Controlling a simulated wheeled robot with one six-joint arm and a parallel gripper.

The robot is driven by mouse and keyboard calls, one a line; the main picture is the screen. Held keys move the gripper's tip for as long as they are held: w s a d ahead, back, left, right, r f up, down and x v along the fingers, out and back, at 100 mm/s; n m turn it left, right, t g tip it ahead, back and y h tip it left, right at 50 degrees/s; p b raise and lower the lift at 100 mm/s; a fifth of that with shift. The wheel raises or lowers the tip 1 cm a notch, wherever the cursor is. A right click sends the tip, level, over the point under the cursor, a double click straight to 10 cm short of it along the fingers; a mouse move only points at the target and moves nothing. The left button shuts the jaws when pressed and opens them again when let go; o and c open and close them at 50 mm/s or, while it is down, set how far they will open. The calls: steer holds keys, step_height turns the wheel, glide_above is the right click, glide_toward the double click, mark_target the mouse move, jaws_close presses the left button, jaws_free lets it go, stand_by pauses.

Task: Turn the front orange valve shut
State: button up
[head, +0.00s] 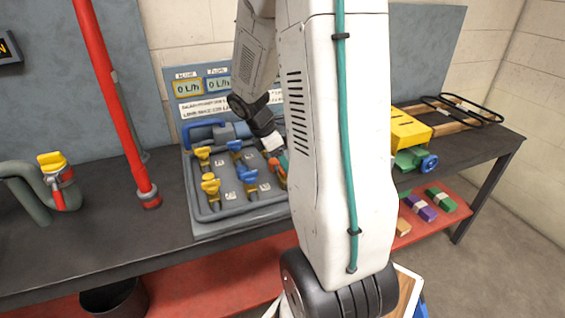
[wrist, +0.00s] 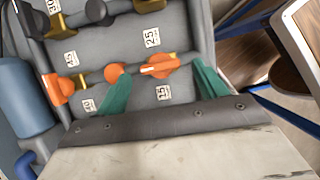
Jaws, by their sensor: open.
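The front orange valve (wrist: 160,66) is at the right end of the orange row in the wrist view. Its handle lies roughly along its pipe and has a white mark. My gripper (wrist: 160,72) is open, with one teal finger on each side of this handle. I cannot tell whether the fingers touch it. The rear orange valve (wrist: 57,90) is at the left, its handle turned across the pipe, with a round orange knob (wrist: 114,73) between the two. In the head view my gripper (head: 279,160) is over the panel's right side, and my arm hides much of the orange row.
Blue valves (head: 248,177) and yellow valves (head: 210,185) stand left of the orange row on the grey panel (head: 240,222). A red pipe (head: 108,95) rises farther left. A yellow and green device (head: 410,133) stands on the bench to the right. Bench left of the panel is partly clear.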

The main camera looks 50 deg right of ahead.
steer(key=shift+x, duration=1.3)
steer(key=c, duration=1)
